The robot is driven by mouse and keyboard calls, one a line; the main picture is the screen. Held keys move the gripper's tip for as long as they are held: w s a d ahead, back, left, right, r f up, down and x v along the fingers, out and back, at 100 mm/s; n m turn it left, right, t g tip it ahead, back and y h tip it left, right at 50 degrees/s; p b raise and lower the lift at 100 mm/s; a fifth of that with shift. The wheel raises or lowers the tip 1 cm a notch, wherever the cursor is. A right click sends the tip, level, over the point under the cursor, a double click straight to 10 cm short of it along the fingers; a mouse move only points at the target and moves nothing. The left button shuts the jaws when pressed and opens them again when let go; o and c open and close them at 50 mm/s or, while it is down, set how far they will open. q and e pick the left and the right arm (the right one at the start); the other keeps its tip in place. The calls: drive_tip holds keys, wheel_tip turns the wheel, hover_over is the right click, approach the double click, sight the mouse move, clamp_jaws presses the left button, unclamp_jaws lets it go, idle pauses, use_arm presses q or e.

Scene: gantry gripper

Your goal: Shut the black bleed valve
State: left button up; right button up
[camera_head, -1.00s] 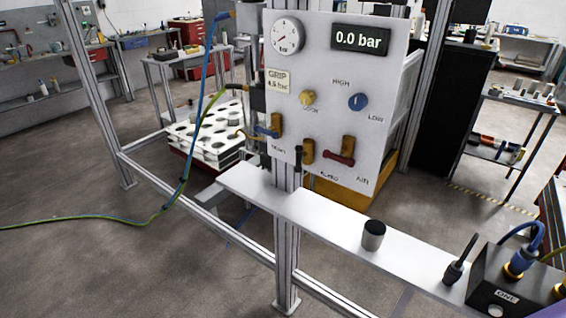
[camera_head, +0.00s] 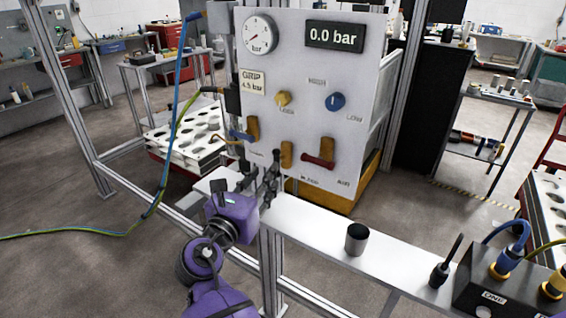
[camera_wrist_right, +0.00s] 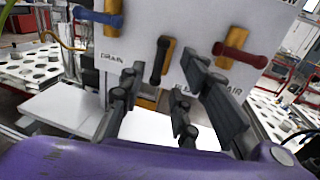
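The black bleed valve (camera_wrist_right: 159,62) shows in the right wrist view as a black lever hanging down, slightly tilted, along a brass body, above a partly hidden label. In the head view its brass body (camera_head: 287,154) is on the white panel, and my gripper hides most or all of the black lever. My right gripper (camera_head: 257,172) is in front of and just below left of this valve. In the wrist view its black fingers (camera_wrist_right: 160,92) are apart and nothing is between them; the lever is just beyond their tips. I cannot tell of any contact. My left gripper is not in view.
A blue-handled drain valve (camera_head: 243,136) is left of the black one and a red-handled air valve (camera_head: 318,161) right. The white panel (camera_head: 300,60) also has knobs and a 0.0 bar display (camera_head: 334,36). A dark cup (camera_head: 356,239) stands on the white shelf (camera_head: 312,232).

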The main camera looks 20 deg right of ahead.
drive_tip(key=b+x, duration=0.1)
drive_tip(key=x, duration=0.6)
drive_tip(key=shift+f, duration=0.15)
drive_tip(key=shift+c, duration=0.5)
clamp_jaws()
